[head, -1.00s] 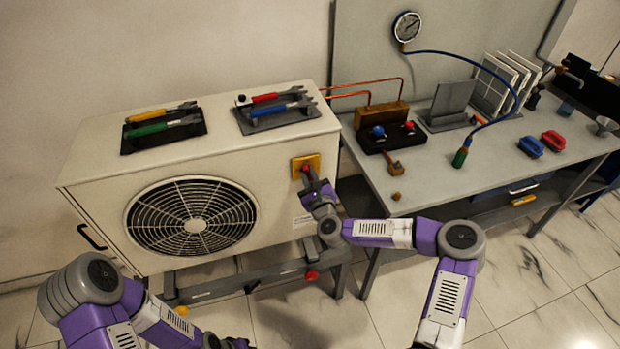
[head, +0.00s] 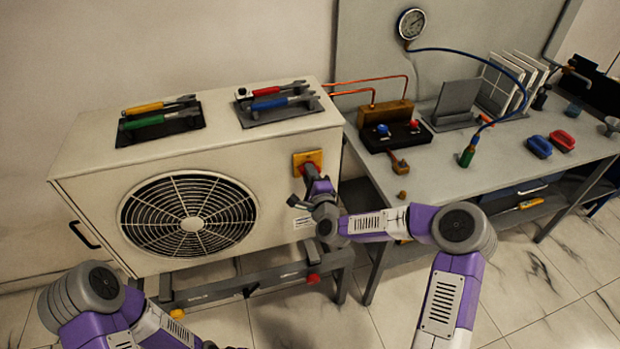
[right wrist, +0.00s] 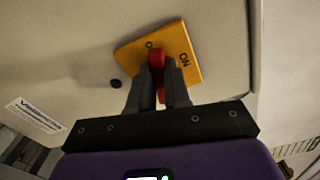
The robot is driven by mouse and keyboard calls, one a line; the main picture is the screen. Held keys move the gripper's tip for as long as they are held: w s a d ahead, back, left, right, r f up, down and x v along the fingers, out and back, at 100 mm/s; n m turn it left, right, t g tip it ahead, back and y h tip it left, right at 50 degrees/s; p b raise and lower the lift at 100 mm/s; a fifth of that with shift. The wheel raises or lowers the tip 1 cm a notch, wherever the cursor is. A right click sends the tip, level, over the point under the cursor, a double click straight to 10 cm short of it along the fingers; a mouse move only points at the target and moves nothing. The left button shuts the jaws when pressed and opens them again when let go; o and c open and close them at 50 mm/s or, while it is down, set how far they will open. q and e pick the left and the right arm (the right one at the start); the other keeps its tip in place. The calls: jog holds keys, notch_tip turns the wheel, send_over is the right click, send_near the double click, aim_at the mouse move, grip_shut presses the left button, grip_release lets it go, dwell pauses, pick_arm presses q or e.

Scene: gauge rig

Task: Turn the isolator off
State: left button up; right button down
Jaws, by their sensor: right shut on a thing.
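The isolator is a yellow plate (head: 298,158) with a red knob (head: 313,156) on the front of the beige outdoor unit, near its right edge. My right gripper (head: 310,172) is shut on the red knob. In the right wrist view the knob (right wrist: 156,60) stands between the two grey fingers (right wrist: 160,82). The yellow plate (right wrist: 129,56) shows tilted there, with an "O" mark and an "ON" mark. The knob's top end lies between the two marks; its exact angle is partly hidden by the fingers. My left arm shows at the bottom left, its gripper out of frame.
The outdoor unit (head: 90,170) carries two dark trays of coloured-handled tools (head: 160,120) on top. A grey bench (head: 450,170) stands to the right with a gauge (head: 411,24) above it and a blue hose. A stand bar with a red knob (head: 313,279) runs below the unit.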

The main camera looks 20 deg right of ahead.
jog(key=shift+f+n+b, duration=0.1)
jog(key=shift+n+b, duration=0.65)
jog(key=shift+n, duration=0.65)
jog(key=c, duration=1.1)
grip_release()
jog(key=shift+s+d+p, duration=0.15)
jog(key=shift+s+p, duration=0.15)
jog(key=shift+s, duration=3.5)
